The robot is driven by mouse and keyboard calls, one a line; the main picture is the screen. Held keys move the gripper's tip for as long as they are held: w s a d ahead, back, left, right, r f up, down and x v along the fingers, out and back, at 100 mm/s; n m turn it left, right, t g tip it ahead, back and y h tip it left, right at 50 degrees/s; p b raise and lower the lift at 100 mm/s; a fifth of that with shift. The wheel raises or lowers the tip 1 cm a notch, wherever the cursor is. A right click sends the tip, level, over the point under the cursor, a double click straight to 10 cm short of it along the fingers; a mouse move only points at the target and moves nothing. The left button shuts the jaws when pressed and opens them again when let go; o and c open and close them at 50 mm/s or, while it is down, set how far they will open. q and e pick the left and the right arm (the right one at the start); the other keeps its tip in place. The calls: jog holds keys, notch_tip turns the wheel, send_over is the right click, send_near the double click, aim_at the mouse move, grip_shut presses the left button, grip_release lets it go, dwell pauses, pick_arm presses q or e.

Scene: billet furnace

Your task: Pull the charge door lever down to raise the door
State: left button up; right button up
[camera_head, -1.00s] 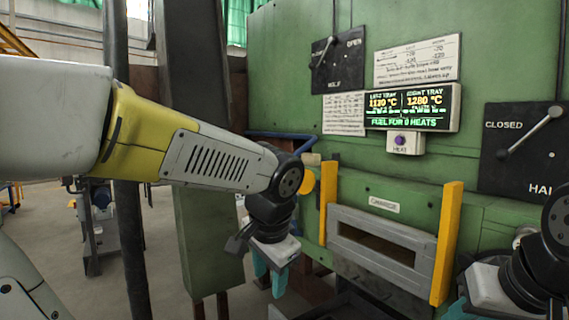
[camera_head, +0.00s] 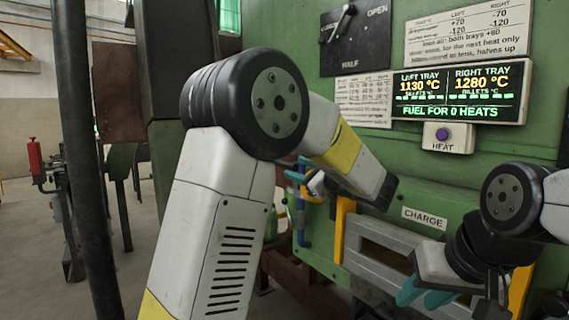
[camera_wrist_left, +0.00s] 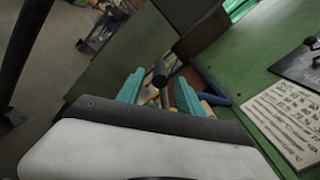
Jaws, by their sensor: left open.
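The grey charge door (camera_head: 385,240) sits between yellow guides under a CHARGE label on the green furnace. My left gripper (camera_head: 299,184) is partly hidden behind my forearm, left of the door. In the left wrist view its teal fingers (camera_wrist_left: 158,92) are open. A dark round-ended bar (camera_wrist_left: 160,72), apparently the lever's grip, shows between or just beyond them; I cannot tell whether they touch it. A blue bar (camera_wrist_left: 205,84), apparently part of the lever, runs to its right by the furnace wall. My right gripper (camera_head: 425,295) hangs in front of the door; its finger gap is unclear.
A lit tray display (camera_head: 458,92) and a HEAT button (camera_head: 443,136) are on the furnace face. A black selector panel (camera_head: 355,38) is above, left of the printed notices. A dark pole (camera_head: 85,150) stands at the left.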

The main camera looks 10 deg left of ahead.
aim_at(283, 164)
pick_arm(q)
jog(key=shift+x, duration=3.95)
jog(key=shift+f, duration=0.1)
grip_shut()
